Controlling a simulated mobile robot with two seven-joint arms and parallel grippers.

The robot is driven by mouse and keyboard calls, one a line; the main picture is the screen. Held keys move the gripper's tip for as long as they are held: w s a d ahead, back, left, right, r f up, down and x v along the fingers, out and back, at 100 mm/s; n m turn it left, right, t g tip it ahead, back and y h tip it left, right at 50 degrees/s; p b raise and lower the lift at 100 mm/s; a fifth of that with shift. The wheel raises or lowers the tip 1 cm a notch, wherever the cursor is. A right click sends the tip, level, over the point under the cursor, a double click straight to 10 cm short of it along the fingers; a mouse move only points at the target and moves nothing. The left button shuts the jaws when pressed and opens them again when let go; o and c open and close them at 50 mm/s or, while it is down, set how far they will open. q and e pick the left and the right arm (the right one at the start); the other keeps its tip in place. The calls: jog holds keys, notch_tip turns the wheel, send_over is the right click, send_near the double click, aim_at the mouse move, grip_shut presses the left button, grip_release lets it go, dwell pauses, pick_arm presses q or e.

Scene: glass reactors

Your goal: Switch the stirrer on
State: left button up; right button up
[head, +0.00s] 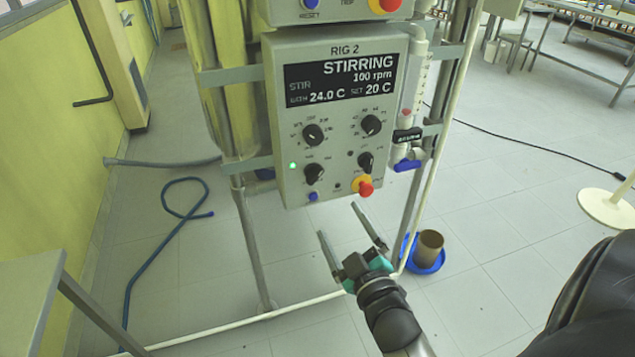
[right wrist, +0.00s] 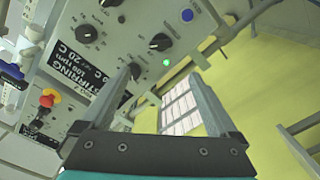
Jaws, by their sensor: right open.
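The grey RIG 2 control box (head: 341,98) hangs upright on the rig frame. Its dark display (head: 340,78) reads STIRRING, 100 rpm, bath 24.0 C, set 20 C. Below it are several black knobs, including a lower left knob (head: 314,173); their small labels are unreadable. A green lamp (head: 292,166) is lit; it also shows in the right wrist view (right wrist: 167,62). A blue button (head: 313,197) and a red button on yellow (head: 365,188) sit along the bottom. My right gripper (head: 338,220) is open and empty, just below the box, apparently clear of it.
Another panel (head: 332,10) with a red button sits above the box. A blue-handled valve (head: 408,165) is at its right. A blue dish with a brown beaker (head: 430,247) stands on the floor. A blue hose (head: 168,240) lies at left, beyond a table corner (head: 28,295).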

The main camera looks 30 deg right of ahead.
aim_at(316, 178)
jog(key=w+d, duration=0.1)
jog(key=w, duration=0.3)
jog(key=w+d+n+b, duration=0.1)
jog(key=w, duration=0.4)
jog(key=w+d+n+b, duration=0.1)
jog(key=w, duration=0.3)
jog(key=shift+w+d+f, duration=0.15)
jog(key=shift+f, duration=0.05)
jog(key=shift+w+d, duration=0.1)
jog(key=shift+w, duration=0.5)
pick_arm(q)
jog(key=shift+w+a+f, duration=0.45)
jog(key=shift+f, duration=0.15)
jog(key=shift+w+a+f, duration=0.4)
jog(key=shift+f, duration=0.2)
pick_arm(e)
jog(key=shift+w, duration=0.15)
